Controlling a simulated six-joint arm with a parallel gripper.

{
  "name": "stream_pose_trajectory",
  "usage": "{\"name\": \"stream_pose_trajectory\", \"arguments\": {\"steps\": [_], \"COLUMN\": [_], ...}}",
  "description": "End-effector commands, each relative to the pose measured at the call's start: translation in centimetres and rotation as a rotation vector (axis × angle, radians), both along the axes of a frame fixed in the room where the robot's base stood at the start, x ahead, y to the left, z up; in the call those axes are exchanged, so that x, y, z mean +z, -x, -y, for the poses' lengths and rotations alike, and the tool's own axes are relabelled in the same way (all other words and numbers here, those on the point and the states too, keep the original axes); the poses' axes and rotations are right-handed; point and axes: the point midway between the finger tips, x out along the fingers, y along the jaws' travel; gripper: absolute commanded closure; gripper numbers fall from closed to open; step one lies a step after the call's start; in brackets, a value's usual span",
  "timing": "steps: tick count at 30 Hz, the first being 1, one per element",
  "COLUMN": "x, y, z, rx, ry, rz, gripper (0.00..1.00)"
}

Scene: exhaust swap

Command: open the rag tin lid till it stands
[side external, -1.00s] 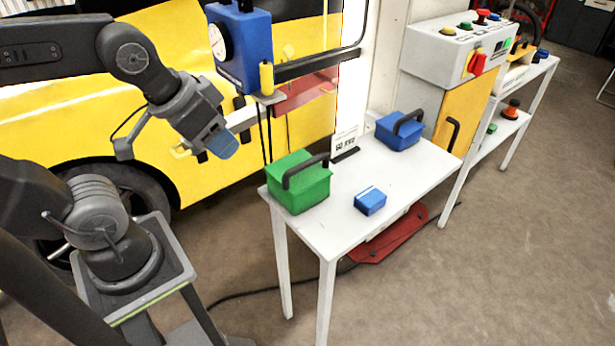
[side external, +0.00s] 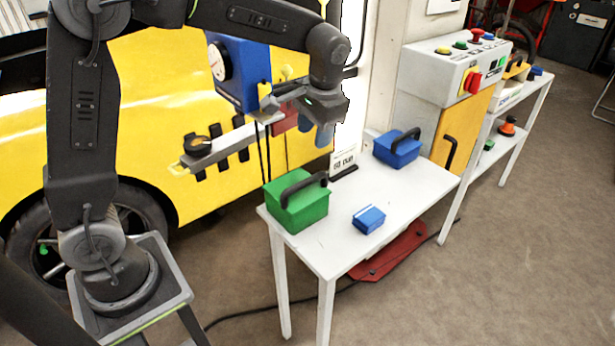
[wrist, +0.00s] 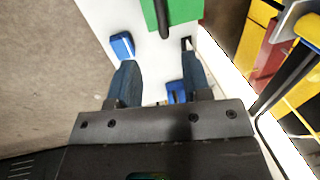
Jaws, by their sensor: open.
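Two lidded boxes with black handles stand on the white table (side external: 335,236): a green box (side external: 299,211) at the near left and a blue box (side external: 398,151) at the back. Both look shut. Nothing readable shows which one is the rag tin. My gripper (side external: 316,135) is open and empty, pointing down above the table's back left, left of the blue box and higher than it. In the wrist view, my gripper (wrist: 161,78) has its blue fingers apart. Part of the blue box (wrist: 175,92) shows between them, mostly hidden, and the green box (wrist: 185,12) is at the top edge.
A small blue box (side external: 369,219) lies at the table's front middle. A small sign (side external: 343,163) stands at the back edge. A blue unit with a dial (side external: 238,72) and a grey shelf (side external: 225,148) are left of my gripper. A control box (side external: 455,72) stands right.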

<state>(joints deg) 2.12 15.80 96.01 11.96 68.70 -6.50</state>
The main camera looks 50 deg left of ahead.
Motion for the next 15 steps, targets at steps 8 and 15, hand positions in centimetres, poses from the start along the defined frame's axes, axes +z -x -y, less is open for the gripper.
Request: {"name": "stream_pose_trajectory", "arguments": {"steps": [8,15], "x": [-2.7,-7.6], "y": [-0.2,-0.2], "z": [-0.5,-1.5], "rx": [0.002,0.002], "ry": [-0.003,-0.003], "rz": [-0.012,-0.012], "gripper": [0.56,0.56]}}
